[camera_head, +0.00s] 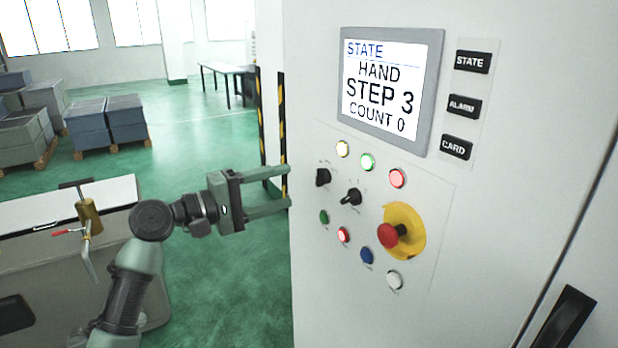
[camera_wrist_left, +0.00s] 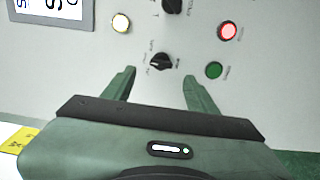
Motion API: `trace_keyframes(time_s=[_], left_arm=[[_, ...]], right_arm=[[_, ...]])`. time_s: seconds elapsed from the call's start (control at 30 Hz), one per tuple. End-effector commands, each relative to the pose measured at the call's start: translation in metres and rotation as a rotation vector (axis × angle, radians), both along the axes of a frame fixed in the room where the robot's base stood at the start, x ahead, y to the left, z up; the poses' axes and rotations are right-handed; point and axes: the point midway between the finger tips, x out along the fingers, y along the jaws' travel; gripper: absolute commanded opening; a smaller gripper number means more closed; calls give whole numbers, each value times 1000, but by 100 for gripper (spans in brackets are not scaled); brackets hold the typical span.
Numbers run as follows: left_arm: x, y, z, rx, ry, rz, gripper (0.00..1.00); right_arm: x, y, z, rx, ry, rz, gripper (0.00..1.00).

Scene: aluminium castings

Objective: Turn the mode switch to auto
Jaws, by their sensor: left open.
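The cabinet's control panel (camera_head: 430,200) carries two black rotary switches. The left switch (camera_head: 323,177) also shows in the left wrist view (camera_wrist_left: 160,62), its pointer tilted and its small labels unreadable. The other switch (camera_head: 351,196) sits right of it and lower, and is partly cut off in the left wrist view (camera_wrist_left: 172,6). I cannot read which is the mode switch. The screen (camera_head: 391,88) reads STATE, HAND, STEP 3, COUNT 0. My left gripper (camera_head: 288,190) is open and empty, its fingers pointing at the panel, with the left switch ahead between the fingertips (camera_wrist_left: 159,75). They appear apart from it.
Around the switches are lit lamps, a green button (camera_head: 324,216), a red lit button (camera_head: 343,235), a blue button (camera_head: 366,255) and a red emergency stop (camera_head: 392,235) on a yellow plate. A bench (camera_head: 60,212) with a brass fitting stands at the left.

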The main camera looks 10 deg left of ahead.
Motion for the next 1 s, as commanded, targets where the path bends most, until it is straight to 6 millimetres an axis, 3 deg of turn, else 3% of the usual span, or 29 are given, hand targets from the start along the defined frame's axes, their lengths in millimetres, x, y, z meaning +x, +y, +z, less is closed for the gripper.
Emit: trace_keyframes(time_s=[0.4,0.8,0.83,1.0], left_arm=[[37,-50,1,0,1,1,58],[44,-59,-2,3,0,3,58],[44,-59,-2,3,0,3,55],[44,-59,-2,3,0,3,8]], right_arm=[[0,0,21,0,0,0,100],[0,0,23,0,0,0,100],[0,0,23,0,0,0,100],[0,0,23,0,0,0,100]])
